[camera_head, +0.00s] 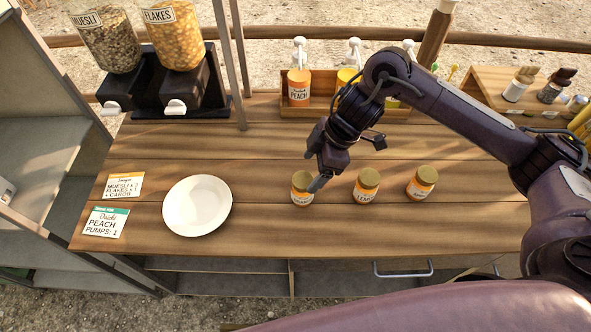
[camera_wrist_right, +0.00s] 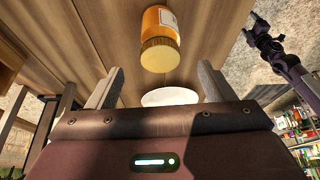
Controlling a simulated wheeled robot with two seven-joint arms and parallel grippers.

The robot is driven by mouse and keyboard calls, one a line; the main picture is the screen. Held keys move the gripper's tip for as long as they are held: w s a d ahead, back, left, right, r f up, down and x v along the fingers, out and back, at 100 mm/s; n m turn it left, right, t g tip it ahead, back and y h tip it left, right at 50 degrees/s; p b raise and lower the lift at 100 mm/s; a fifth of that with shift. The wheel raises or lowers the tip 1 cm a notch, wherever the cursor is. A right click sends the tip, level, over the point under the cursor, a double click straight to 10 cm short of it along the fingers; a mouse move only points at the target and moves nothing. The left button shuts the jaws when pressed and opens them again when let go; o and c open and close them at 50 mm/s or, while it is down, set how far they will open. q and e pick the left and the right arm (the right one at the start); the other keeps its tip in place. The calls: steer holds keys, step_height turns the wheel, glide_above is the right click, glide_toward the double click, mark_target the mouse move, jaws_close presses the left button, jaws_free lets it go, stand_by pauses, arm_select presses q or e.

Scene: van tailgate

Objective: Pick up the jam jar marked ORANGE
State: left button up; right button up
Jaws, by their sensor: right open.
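Three jam jars with gold lids stand upright in a row near the counter's front edge. The left jar (camera_head: 301,190) has an orange label partly covered by my finger; its small lettering seems to read ORANGE. The middle jar (camera_head: 366,187) and right jar (camera_head: 421,183) have labels too small to read surely. My right gripper (camera_head: 346,161) is open and empty, one fingertip just right of the left jar in the head view. In the right wrist view a jar (camera_wrist_right: 160,42) lies ahead, between the open fingers (camera_wrist_right: 157,83). My left arm, with its gripper (camera_wrist_right: 256,27), shows small there.
A white plate (camera_head: 197,205) and two order cards (camera_head: 106,222) lie left of the jars. Dispensers (camera_head: 165,80) and a wooden rack (camera_head: 285,110) of pump bottles stand behind. Another rack (camera_head: 480,83) is back right. The counter (camera_head: 255,165) between plate and jars is clear.

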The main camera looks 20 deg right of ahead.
mark_target(303, 181)
steer(key=shift+w+f, duration=0.1)
steer(key=shift+w, duration=0.2)
steer(key=shift+a+f, duration=0.1)
steer(key=shift+f, duration=0.15)
steer(key=f, duration=0.1)
steer(key=a+f+p, duration=0.1)
steer(key=f, duration=0.1)
steer(key=shift+s+a+f+p, duration=0.2)
steer(key=shift+s+a+p, duration=0.1)
steer(key=shift+a+p, duration=0.1)
steer(key=shift+x, duration=1.2)
steer(key=shift+w+f, duration=0.2)
steer(key=shift+f, duration=0.1)
steer(key=c, duration=1.2)
arm_select(q)
steer(key=shift+s+r, duration=0.35)
steer(key=shift+r, duration=0.2)
steer(key=shift+s+r, duration=0.3)
steer(key=shift+r, duration=0.2)
arm_select(e)
steer(key=shift+r, duration=0.1)
